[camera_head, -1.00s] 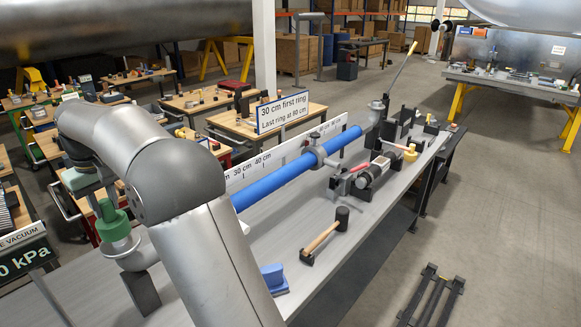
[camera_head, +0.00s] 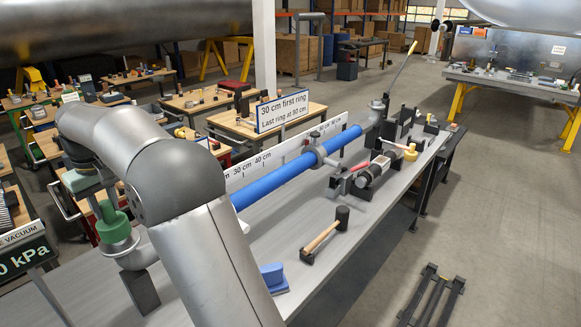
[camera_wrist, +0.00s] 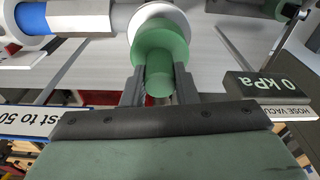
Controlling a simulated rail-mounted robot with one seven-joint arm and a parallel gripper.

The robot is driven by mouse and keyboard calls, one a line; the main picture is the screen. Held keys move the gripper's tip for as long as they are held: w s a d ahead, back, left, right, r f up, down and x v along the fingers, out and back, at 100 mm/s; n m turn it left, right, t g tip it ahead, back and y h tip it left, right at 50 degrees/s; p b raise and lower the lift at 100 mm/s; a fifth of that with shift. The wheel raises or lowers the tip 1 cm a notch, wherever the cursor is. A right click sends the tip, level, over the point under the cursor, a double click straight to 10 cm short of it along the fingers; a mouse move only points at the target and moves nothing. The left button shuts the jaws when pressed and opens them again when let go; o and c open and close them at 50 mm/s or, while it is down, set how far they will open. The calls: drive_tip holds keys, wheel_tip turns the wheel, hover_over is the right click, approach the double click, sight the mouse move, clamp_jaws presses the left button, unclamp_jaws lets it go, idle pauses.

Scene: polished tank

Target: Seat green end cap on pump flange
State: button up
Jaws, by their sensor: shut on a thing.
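The green end cap (camera_head: 113,226) is at the lower left of the head view, under my wrist. In the wrist view the green end cap (camera_wrist: 160,45) shows a wide disc and a narrower knob. My gripper (camera_wrist: 159,82) is shut on the knob, one finger on each side. The pale pump flange (camera_head: 127,246) is at the end of the grey elbow, directly below the cap. In the wrist view the flange (camera_wrist: 152,12) shows as a pale rim just beyond the cap's disc. The cap appears to meet the flange; full contact is hidden.
A blue tube (camera_head: 285,181) runs along the bench from the elbow. A mallet (camera_head: 325,236) and a blue block (camera_head: 273,277) lie on the bench (camera_head: 270,240). A kPa display (camera_head: 22,258) stands at left, close to the gripper.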

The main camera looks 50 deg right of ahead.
drive_tip(key=shift+f, duration=1.2)
idle(2.5)
drive_tip(key=o, duration=0.7)
drive_tip(key=shift+r, duration=0.3)
drive_tip(key=shift+s+r+p, duration=0.2)
drive_tip(key=shift+r+p, duration=0.9)
drive_tip(key=shift+r, duration=0.4)
drive_tip(key=o, duration=0.5)
